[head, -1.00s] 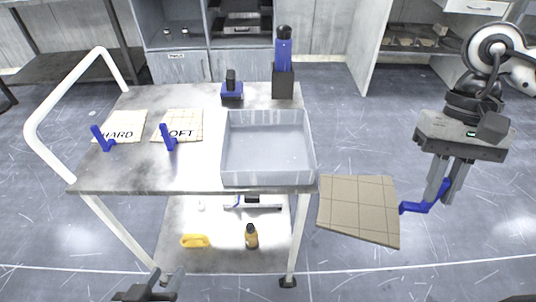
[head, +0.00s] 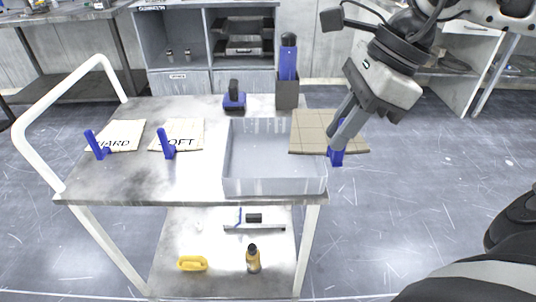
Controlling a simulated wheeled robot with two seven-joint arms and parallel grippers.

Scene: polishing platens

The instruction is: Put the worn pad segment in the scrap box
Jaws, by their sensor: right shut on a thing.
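The worn pad segment (head: 311,131) is a tan square with grid lines and a blue pull tab (head: 336,157). My right gripper (head: 335,148) is shut on the blue tab and holds the pad at the right rim of an open, translucent grey box (head: 262,186). The pad's left part overlaps the box's right side in the picture; its right part reaches past the cart's edge. I cannot tell whether it touches the rim. The box stands on the cart top and its visible inside is empty; no label shows. My left gripper is not in view.
Two tan pads with blue tabs, marked HARD (head: 128,131) and SOFT (head: 188,130), lie on the cart top (head: 125,185). A blue-handled tool (head: 234,98) and a dark holder (head: 287,93) stand behind the box. The lower shelf holds a yellow object (head: 192,264) and a bottle (head: 253,258).

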